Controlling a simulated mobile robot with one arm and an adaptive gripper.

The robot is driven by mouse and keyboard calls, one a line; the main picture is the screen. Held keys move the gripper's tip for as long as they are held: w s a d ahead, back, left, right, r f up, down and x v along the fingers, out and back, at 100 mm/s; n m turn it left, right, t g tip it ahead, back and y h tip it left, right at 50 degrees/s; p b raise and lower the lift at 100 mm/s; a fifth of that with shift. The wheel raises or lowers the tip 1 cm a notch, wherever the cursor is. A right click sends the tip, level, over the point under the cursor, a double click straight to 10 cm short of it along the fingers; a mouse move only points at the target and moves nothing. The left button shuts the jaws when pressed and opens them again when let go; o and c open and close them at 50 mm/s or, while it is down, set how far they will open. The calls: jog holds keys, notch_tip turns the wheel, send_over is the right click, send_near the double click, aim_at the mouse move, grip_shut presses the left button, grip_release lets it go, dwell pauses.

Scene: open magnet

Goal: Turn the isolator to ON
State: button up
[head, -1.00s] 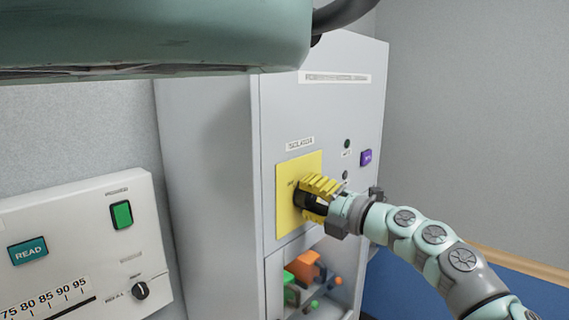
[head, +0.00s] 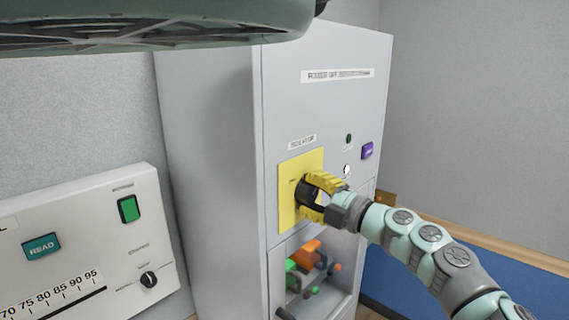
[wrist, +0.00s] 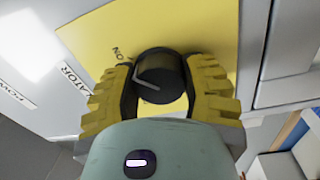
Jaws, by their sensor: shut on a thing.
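The isolator is a black round knob (wrist: 160,76) on a yellow plate (head: 287,208) on the front of a grey cabinet. The knob also shows in the head view (head: 307,192), partly hidden by my fingers. A pale line marks the knob's face, and "ON" is printed on the plate beside it in the wrist view. My gripper (head: 320,196) has its yellow ribbed fingers on either side of the knob and is shut on it. In the wrist view the fingers (wrist: 162,92) flank the knob.
A lamp (head: 347,170) beside the plate shows white, with a purple button (head: 367,151) to its right. Below is an open recess with orange (head: 306,252) and green parts. A white panel (head: 90,215) with a READ button (head: 41,246) stands at left.

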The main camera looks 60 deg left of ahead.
jog(key=shift+f, duration=0.1)
jog(key=o, duration=1.2)
jog(key=shift+v, duration=6)
